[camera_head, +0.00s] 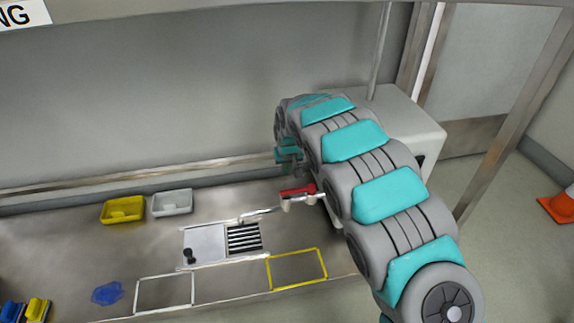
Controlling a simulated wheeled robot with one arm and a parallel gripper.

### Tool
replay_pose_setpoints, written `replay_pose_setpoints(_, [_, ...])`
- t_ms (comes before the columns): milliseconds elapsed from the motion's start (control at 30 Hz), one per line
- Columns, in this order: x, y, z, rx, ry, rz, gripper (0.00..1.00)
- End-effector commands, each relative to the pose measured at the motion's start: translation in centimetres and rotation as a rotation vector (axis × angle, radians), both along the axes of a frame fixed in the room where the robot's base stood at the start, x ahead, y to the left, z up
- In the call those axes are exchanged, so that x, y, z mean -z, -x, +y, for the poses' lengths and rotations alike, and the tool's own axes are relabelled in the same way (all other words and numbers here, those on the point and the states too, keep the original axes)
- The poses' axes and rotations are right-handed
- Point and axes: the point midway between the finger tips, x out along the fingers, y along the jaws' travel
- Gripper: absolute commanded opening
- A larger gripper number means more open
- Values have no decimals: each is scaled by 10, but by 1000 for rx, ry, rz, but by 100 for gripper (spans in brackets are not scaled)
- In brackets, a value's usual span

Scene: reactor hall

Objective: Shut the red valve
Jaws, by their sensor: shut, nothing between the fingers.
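The red valve (298,190) has a red lever handle on a pale pipe fitting. It sits above the right part of the metal bench, left of my arm. The handle looks roughly in line with the pipe, its right end close to my arm. My arm arches over from the lower right, and my gripper (290,168) hangs down at its far end, just above and behind the valve. The gripper is small and dark here and looks shut and empty. I cannot tell whether it touches the handle.
A yellow tray (123,209) and a grey tray (172,203) stand at the back of the bench (75,245). A plate with a slotted grille (244,238) lies in front of the valve. A pale box (412,125) stands behind my arm. A blue item (107,293) lies front left.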

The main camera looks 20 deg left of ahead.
Motion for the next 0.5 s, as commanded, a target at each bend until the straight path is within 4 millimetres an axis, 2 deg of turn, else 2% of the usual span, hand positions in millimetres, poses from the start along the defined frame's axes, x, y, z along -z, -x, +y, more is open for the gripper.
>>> replay_pose_setpoints(100, [16,-5,2,1,0,1,0])
replay_pose_setpoints(500, [20,22,-13,1,-1,-2,0])
